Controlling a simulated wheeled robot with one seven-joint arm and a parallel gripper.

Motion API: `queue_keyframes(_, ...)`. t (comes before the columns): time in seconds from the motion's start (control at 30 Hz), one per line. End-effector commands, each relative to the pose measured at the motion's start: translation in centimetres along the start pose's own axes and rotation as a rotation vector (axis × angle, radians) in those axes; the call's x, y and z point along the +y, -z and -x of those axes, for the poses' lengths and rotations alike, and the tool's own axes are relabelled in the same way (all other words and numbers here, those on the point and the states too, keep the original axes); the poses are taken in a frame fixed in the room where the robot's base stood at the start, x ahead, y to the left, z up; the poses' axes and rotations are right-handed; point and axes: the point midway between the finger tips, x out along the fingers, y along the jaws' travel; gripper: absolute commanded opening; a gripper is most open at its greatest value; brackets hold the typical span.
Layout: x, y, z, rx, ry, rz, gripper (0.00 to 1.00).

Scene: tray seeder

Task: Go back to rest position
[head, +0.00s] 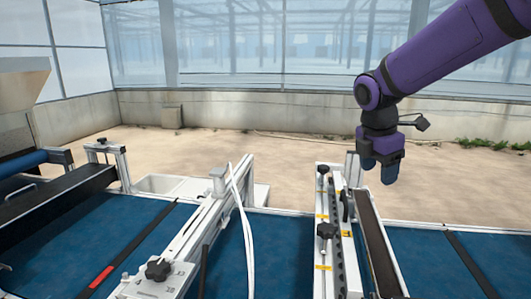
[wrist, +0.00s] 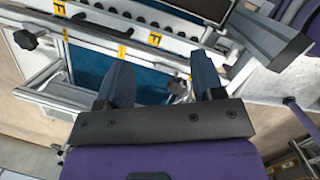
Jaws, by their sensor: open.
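My gripper (head: 378,172) hangs from my purple arm at the right of the head view, with its fingers pointing down. It is above the far end of the seeder's right-hand cross rail and holds nothing. In the wrist view my gripper (wrist: 162,88) shows two blue-grey fingers spread apart with a clear gap between them. Part of the tray seeder (wrist: 120,22) with its row of holes and yellow labels lies beyond the fingertips.
A blue conveyor belt (head: 140,225) runs across the front. A left cross frame (head: 195,235) carries white hoses (head: 240,205) and a black knob (head: 158,270). The right cross rail (head: 338,240) has black knobs. A hopper (head: 22,85) stands far left.

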Motion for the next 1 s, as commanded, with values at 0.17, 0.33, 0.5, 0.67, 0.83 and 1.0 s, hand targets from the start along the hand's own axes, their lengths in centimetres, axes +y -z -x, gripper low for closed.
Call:
queue_keyframes(0.17, -4.3, -0.1, 2.5, -0.022, -0.047, -0.317, 0.61)
queue_keyframes(0.33, -8.4, -0.2, 4.3, -0.008, -0.101, -0.629, 0.61)
queue_keyframes(0.5, -12.7, -0.2, 5.6, 0.043, -0.154, -0.944, 0.61)
queue_keyframes(0.67, -16.6, 0.0, 6.3, 0.125, -0.196, -1.235, 0.61)
queue_keyframes(0.83, -20.6, 0.3, 6.5, 0.245, -0.214, -1.534, 0.61)
queue_keyframes(1.0, -23.4, 0.6, 6.2, 0.36, -0.203, -1.757, 0.61)
